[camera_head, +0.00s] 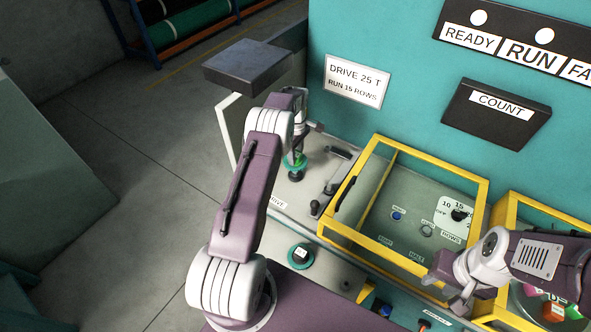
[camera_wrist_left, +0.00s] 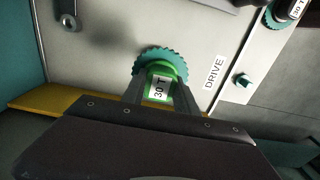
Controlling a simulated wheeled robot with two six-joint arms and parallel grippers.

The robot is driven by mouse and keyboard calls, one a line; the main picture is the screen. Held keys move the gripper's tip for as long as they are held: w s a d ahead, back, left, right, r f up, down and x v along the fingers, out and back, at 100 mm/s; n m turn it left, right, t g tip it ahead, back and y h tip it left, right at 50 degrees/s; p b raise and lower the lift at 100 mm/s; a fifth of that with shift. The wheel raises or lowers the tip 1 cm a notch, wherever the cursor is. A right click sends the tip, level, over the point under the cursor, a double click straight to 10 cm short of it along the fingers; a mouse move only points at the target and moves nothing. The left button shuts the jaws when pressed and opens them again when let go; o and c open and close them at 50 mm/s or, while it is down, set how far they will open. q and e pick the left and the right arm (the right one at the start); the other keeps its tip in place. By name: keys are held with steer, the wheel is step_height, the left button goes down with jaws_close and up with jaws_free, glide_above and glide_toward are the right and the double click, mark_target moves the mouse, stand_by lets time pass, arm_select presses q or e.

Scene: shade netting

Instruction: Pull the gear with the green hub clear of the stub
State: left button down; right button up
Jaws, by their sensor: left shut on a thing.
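The gear with the green hub (camera_wrist_left: 150,70) has a teal toothed rim and a white "30 T" label on its hub. In the head view the green hub (camera_head: 294,161) shows small, over a dark round part on the grey deck. My left gripper (camera_wrist_left: 160,98) is shut on the green hub, with one finger on each side. The gear hides what is beneath it, so I cannot tell whether it is still around the stub. My right gripper (camera_head: 445,291) appears open and empty, above the front edge of the yellow-framed covers.
Another teal gear with a black hub (camera_head: 301,256) sits on the front ledge. A handle (camera_head: 337,172) stands right of the green-hubbed gear. A yellow-framed cover (camera_head: 372,238) lies further right.

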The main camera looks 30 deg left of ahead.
stand_by(0.3)
arm_select(q)
steer(key=shift+r+p, duration=1.4)
steer(key=shift+r, duration=0.7)
steer(key=shift+f, duration=0.1)
